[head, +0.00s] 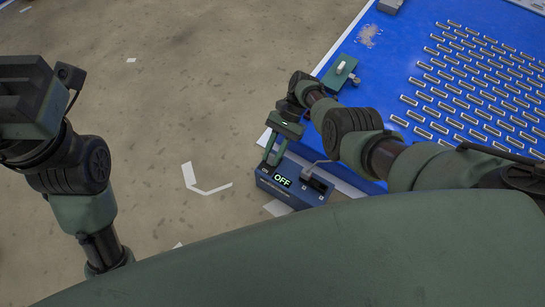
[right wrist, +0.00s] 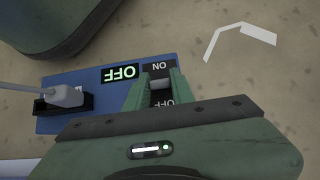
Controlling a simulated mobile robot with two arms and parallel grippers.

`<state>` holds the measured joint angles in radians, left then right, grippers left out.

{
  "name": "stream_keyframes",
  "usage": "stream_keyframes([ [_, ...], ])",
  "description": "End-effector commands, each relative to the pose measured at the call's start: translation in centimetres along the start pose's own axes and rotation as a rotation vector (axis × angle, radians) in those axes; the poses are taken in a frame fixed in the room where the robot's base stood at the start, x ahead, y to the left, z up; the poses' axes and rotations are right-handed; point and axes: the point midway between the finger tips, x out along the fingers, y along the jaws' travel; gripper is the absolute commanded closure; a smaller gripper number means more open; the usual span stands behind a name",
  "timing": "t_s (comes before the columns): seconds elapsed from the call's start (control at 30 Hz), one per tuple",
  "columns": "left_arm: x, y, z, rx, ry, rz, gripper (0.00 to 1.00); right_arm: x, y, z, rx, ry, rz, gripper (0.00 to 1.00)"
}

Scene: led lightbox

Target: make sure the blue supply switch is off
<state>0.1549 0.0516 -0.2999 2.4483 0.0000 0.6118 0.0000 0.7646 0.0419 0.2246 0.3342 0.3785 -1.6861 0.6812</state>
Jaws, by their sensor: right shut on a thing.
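The blue supply box (head: 292,190) sits at the lower middle in the head view, near the corner of the blue table. Its lit display (head: 282,180) reads OFF, and the same display reads upside down in the right wrist view (right wrist: 120,74). My right gripper (head: 269,158) is over the box. In the right wrist view its fingers (right wrist: 158,82) are shut on the dark switch (right wrist: 161,85), between the ON and OFF labels; the fingers hide part of it. My left gripper (head: 35,95) is at the upper left, away from the box; its fingertips do not show clearly.
A grey plug (right wrist: 66,95) with a cable sits in the box's black socket. A green block with a white knob (head: 341,72) stands on the blue table (head: 385,45). Many small metal pieces lie in rows to the right. Speckled floor (head: 190,70) is open at left.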

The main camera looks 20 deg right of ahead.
Motion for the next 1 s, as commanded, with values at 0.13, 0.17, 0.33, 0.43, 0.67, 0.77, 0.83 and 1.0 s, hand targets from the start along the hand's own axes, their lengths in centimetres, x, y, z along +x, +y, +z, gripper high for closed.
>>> stream_keyframes([
  [0.13, 0.1, 0.1, -0.1, 0.001, 0.008, 0.003, 1.0, 0.1, 0.0, -0.1, 0.0, -0.008, 0.0, 1.0],
  [0.17, 0.1, 0.1, -0.1, 0.001, 0.008, 0.003, 1.0, 0.1, 0.0, -0.1, 0.0, -0.009, 0.0, 1.0],
  [0.33, 0.2, 0.1, -0.1, 0.001, 0.007, 0.003, 1.0, 0.1, 0.0, -0.1, 0.001, -0.009, 0.0, 1.0],
  [0.43, 0.1, 0.1, -0.1, 0.001, 0.007, 0.003, 1.0, 0.1, 0.0, -0.1, 0.001, -0.008, 0.0, 1.0],
  [0.67, 0.2, 0.1, -0.1, 0.001, 0.008, 0.003, 1.0, 0.1, 0.0, -0.1, 0.001, -0.008, 0.0, 0.55],
  [0.77, 0.2, 0.1, -0.1, 0.0, 0.008, 0.003, 1.0, 0.1, 0.0, -0.1, 0.001, -0.008, 0.0, 0.55],
  [0.83, 0.2, 0.1, -0.1, 0.0, 0.008, 0.003, 1.0, -0.1, 0.0, -0.1, 0.001, -0.007, 0.0, 0.55],
  [1.0, 0.4, 0.0, -0.2, 0.0, 0.012, 0.003, 1.0, -2.0, 0.0, -0.1, 0.001, -0.005, -0.002, 0.55],
])
